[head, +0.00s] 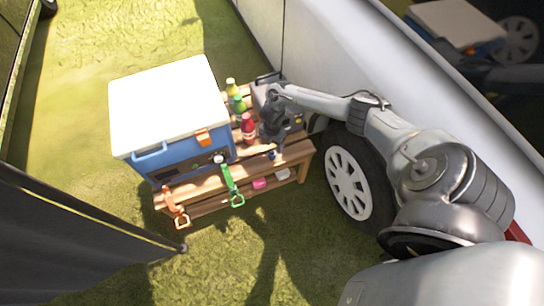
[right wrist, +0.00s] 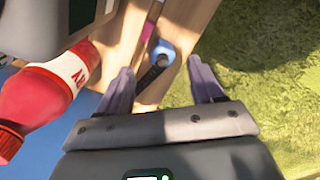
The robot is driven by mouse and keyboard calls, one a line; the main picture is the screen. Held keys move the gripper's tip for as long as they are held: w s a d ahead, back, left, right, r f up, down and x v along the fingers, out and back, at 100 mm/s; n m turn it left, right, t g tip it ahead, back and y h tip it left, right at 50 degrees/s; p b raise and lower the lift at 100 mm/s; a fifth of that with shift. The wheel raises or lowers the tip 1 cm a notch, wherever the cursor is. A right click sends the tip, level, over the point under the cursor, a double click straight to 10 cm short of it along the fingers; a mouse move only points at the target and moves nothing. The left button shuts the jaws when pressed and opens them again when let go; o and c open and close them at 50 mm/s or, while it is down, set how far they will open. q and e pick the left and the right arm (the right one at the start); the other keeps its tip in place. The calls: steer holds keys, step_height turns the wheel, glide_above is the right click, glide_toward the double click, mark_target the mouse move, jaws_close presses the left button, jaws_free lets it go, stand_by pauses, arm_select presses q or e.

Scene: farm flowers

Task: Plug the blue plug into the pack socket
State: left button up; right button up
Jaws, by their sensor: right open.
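The blue plug (right wrist: 163,48) shows in the right wrist view at the edge of the wooden bench, with a dark ribbed piece, perhaps its cable, beside it. It also shows small in the head view (head: 272,155) at the bench's front edge. My right gripper (right wrist: 163,82) is open and empty. Its fingers point toward the plug, one on each side of it in the picture, and I see no contact. The grey pack (head: 264,88) stands at the right end of the bench, partly behind my right arm. Its socket cannot be made out. My left gripper is not in view.
A blue cooler (head: 190,160) with a white lid fills the bench's left side. A red bottle (head: 248,128), a green bottle (head: 238,104) and a yellow bottle (head: 231,87) stand between it and the pack. Orange (head: 174,207) and green (head: 232,184) straps hang in front. A wheel (head: 348,183) is right.

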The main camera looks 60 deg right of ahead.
mark_target(272, 151)
steer(key=shift+f, duration=0.9)
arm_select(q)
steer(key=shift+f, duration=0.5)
arm_select(e)
steer(key=f+b, duration=0.2)
steer(key=f, duration=0.1)
steer(key=f+b, duration=0.2)
steer(key=shift+s+a+f, duration=0.1)
steer(key=shift+s+a, duration=0.05)
steer(key=shift+a, duration=0.1)
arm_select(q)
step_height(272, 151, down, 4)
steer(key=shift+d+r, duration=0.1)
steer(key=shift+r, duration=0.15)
arm_select(e)
steer(key=shift+c, duration=0.4)
steer(key=c, duration=1)
